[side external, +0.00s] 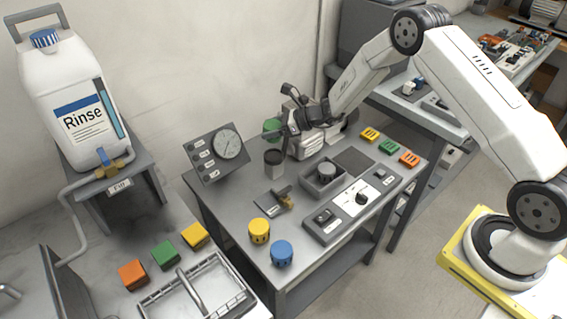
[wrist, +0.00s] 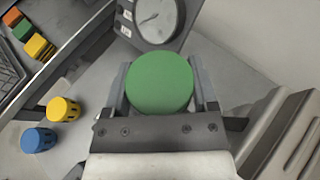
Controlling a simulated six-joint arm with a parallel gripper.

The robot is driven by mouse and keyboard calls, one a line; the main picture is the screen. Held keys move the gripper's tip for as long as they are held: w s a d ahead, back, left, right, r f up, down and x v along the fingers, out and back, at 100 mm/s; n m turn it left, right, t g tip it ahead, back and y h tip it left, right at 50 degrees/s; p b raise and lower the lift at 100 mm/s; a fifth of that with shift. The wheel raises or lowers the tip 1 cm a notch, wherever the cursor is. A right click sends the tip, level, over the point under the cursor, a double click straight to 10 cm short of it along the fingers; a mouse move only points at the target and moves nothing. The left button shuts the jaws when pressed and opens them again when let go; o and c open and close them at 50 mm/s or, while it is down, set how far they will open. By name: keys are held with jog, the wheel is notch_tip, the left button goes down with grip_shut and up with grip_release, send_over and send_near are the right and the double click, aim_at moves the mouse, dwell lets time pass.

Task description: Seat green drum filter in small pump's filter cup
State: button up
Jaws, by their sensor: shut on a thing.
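The green drum filter (side external: 272,126) is held up in the air in the side view, and fills the middle of the wrist view (wrist: 160,82). My gripper (side external: 283,131) is shut on it, with one finger on each side, as the wrist view (wrist: 160,76) shows. A dark open-topped cup (side external: 274,163) stands on the bench below the green filter, beside a white pump body (side external: 303,148) partly hidden by my wrist. The filter is above the cup and apart from it. The cup does not show clearly in the wrist view.
A gauge panel (side external: 217,150) stands close left of the cup. A yellow drum (side external: 259,232) and a blue drum (side external: 282,254) stand at the bench's front. A square housing (side external: 312,190) holds a grey round part. A switch box (side external: 348,211) lies to the right.

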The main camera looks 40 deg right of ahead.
send_over(272, 157)
jog(key=shift+f, duration=2.85)
jog(key=shift+d+f, duration=0.1)
jog(key=shift+f, duration=0.5)
jog(key=o, duration=1)
jog(key=shift+d, duration=0.15)
jog(key=shift+v, duration=5.4)
